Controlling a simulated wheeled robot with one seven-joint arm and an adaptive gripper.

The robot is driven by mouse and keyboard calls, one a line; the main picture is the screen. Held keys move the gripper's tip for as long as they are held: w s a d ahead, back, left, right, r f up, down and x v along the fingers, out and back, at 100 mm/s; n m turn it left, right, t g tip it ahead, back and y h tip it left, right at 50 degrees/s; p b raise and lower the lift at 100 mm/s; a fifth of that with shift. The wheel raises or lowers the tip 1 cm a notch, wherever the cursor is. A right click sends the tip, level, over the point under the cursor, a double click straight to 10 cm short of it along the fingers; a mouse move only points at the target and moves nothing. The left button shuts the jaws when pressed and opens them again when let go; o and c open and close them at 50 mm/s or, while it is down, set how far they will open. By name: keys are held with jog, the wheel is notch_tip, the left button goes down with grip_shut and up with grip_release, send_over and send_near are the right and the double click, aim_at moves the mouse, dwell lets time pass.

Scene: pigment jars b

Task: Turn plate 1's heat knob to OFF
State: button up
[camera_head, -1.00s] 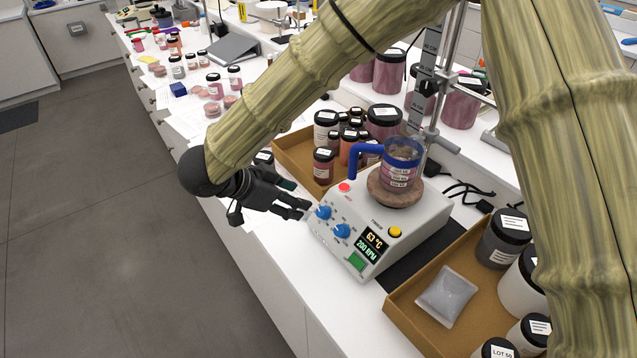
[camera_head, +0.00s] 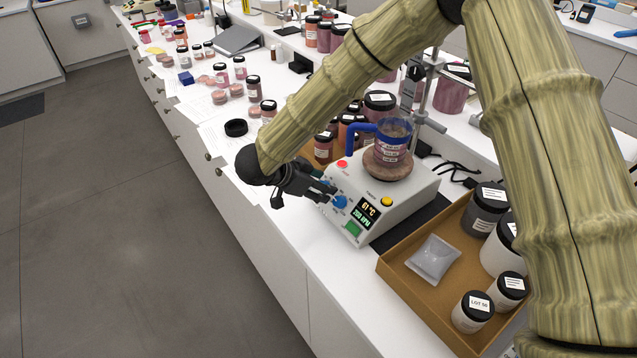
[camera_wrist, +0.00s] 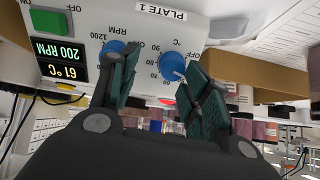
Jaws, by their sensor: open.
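Plate 1 (camera_head: 385,215) is a white hot plate, labelled in the wrist view (camera_wrist: 160,12), where it appears upside down. Its display (camera_head: 368,213) reads 61 °C and 200 RPM. The blue heat knob (camera_wrist: 172,65), by the °C scale, sits between my gripper's two dark fingers in the wrist view; a small white mark shows on its lower right. I cannot tell whether a finger touches it. The blue RPM knob (camera_wrist: 113,47) is beside the left finger. My gripper (camera_head: 322,190) is open at the front panel and mostly hides the heat knob in the head view.
A glass beaker (camera_head: 391,150) with a blue handle stands on the plate's round top. A red button (camera_head: 342,164) and a yellow button (camera_head: 387,201) are on the housing. A brown tray (camera_head: 400,277) with jars and a pouch lies to the right. Several jars stand behind.

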jog(key=w+f, duration=0.2)
jog(key=w, duration=0.1)
jog(key=shift+w+f, duration=0.1)
jog(key=shift+f, duration=0.05)
jog(key=shift+s+r, duration=0.35)
jog(key=shift+s, duration=0.1)
jog(key=shift+c, duration=0.7)
jog(key=shift+s+r, duration=0.25)
jog(key=shift+s, duration=0.15)
jog(key=c, duration=0.3)
jog(key=shift+s+r, duration=0.15)
jog(key=shift+s, duration=0.1)
jog(key=c, duration=0.4)
jog(key=shift+w+f, duration=0.35)
jog(key=shift+w, duration=0.05)
jog(key=shift+c, duration=1.1)
